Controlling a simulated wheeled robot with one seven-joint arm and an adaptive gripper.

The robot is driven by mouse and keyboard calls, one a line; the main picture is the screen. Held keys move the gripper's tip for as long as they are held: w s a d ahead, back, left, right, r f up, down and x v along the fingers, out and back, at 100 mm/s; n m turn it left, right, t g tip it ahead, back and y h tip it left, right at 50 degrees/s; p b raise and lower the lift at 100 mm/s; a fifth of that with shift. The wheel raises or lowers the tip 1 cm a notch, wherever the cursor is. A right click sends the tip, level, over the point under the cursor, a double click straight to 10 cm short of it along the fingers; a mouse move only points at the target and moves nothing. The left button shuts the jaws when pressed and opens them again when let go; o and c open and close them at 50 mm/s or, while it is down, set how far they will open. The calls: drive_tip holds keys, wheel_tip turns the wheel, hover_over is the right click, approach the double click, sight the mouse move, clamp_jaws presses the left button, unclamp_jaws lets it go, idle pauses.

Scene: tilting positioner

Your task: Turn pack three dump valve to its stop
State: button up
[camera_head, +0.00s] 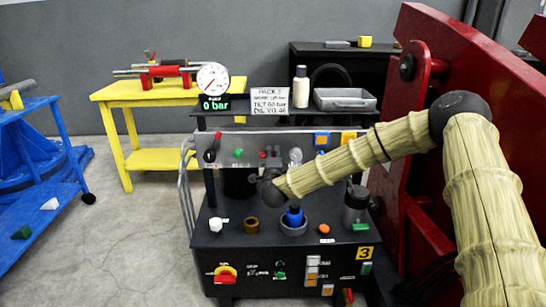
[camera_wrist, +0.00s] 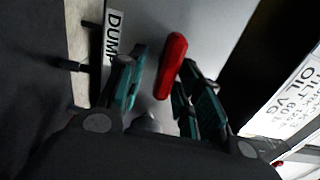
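In the wrist view, a red valve handle (camera_wrist: 171,66) stands between the two teal-padded fingers of my gripper (camera_wrist: 164,78). The fingers are apart, with a gap on the left of the handle; the right finger is close to it, and I cannot tell whether they touch. A label reading "DUMP" (camera_wrist: 113,37), partly cut off, is left of the fingers. In the head view, my gripper (camera_head: 266,168) is at the upright back panel (camera_head: 240,148) of pack 3 (camera_head: 362,253). My gripper and wrist hide part of this panel, and the handle is not clearly made out there.
A gauge (camera_head: 213,78) with a "0 bar" display (camera_head: 215,103) stands behind the panel, beside a paper sign (camera_head: 269,100) and a grey tray (camera_head: 345,99).

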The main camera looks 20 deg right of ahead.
drive_tip(key=shift+a, duration=0.15)
drive_tip(key=v, duration=1.2)
